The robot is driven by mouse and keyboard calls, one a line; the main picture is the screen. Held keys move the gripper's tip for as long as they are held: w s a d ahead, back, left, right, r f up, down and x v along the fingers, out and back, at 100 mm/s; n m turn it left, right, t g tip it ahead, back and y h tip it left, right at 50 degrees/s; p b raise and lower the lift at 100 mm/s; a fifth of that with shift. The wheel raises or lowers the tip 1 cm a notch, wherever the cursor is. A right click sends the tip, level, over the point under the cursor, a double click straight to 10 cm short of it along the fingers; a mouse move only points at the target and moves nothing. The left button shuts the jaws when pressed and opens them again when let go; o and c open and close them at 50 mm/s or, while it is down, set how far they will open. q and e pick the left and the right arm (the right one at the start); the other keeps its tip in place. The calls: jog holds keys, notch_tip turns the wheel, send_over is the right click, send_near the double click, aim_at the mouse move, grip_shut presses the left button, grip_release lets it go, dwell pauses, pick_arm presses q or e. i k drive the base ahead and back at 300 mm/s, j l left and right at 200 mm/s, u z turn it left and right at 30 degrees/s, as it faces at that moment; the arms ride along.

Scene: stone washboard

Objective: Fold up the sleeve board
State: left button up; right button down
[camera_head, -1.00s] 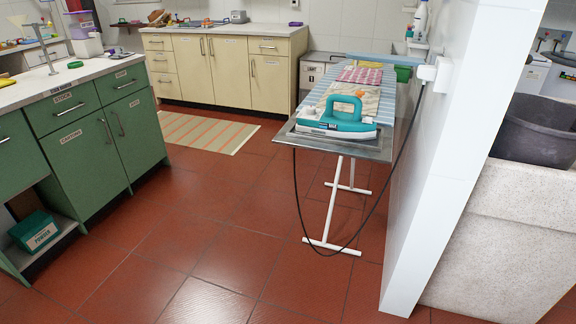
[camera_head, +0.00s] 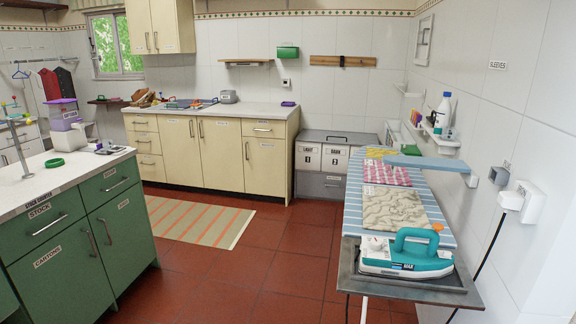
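The sleeve board appears to be the narrow blue-grey plank (camera_head: 430,163) that lies level above the far part of the ironing board. Its right end is near the right wall, by a light block. A "SLEEVES" label (camera_head: 497,65) is on the wall above and to the right. The ironing board (camera_head: 352,215) has a blue striped cover with yellow, pink checked and beige cloths on it. A teal and white iron (camera_head: 405,252) stands on the metal plate at its near end. Neither of my grippers is in view.
A green cabinet (camera_head: 112,240) with a pale top stands at left. Cream cabinets (camera_head: 225,150) and a bin unit (camera_head: 322,160) stand at the back. A cable runs from a white wall socket box (camera_head: 517,201).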

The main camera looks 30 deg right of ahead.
aim_at(394, 161)
jog(key=i+z, duration=0.1)
jog(key=i, duration=0.4)
jog(key=i+j+z, duration=0.1)
jog(key=i, duration=0.4)
jog(key=i+j+z, duration=0.1)
jog(key=i, duration=0.4)
jog(key=i+j, duration=0.3)
jog(key=i, duration=0.2)
jog(key=z, duration=0.05)
